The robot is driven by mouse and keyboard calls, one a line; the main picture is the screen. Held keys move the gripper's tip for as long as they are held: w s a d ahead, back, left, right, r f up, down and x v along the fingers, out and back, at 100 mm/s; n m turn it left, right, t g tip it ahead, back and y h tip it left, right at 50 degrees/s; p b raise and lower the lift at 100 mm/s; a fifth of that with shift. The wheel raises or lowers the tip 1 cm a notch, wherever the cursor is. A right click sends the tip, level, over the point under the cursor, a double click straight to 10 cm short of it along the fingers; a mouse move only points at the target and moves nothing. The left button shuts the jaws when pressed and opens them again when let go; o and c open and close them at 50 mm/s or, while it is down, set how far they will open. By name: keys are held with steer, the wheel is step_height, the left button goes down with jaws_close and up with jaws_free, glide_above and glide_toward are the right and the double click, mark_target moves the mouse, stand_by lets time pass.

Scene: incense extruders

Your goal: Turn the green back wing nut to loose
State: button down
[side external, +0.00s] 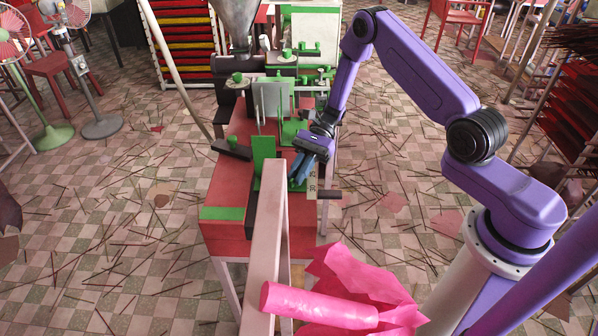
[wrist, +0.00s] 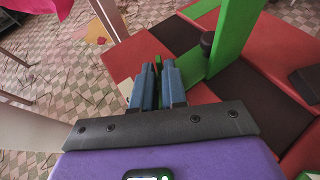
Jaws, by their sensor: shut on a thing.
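The green wing nut (wrist: 158,60) shows as a small green bit between the blue fingertips in the wrist view. Most of it is hidden by the fingers, and I cannot tell which way its wings point. My gripper (side external: 300,170) reaches the red machine table from the right in the side view, with its blue fingers tilted down beside the green upright plate (side external: 263,160). In the wrist view my gripper (wrist: 157,72) has its two fingers close together, shut on the wing nut.
The red machine table (side external: 225,235) carries green plates and dark blocks. A green post (wrist: 232,35) and a black knob (wrist: 207,40) stand right of the fingers. A pale beam (side external: 262,240) and a pink roll (side external: 320,305) lie in front. Incense sticks litter the floor.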

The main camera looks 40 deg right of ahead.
steer(key=c, duration=1.3)
jaws_free()
steer(key=shift+o, duration=0.2)
steer(key=v, duration=1.7)
steer(key=shift+d+r, duration=0.15)
steer(key=shift+r, duration=0.05)
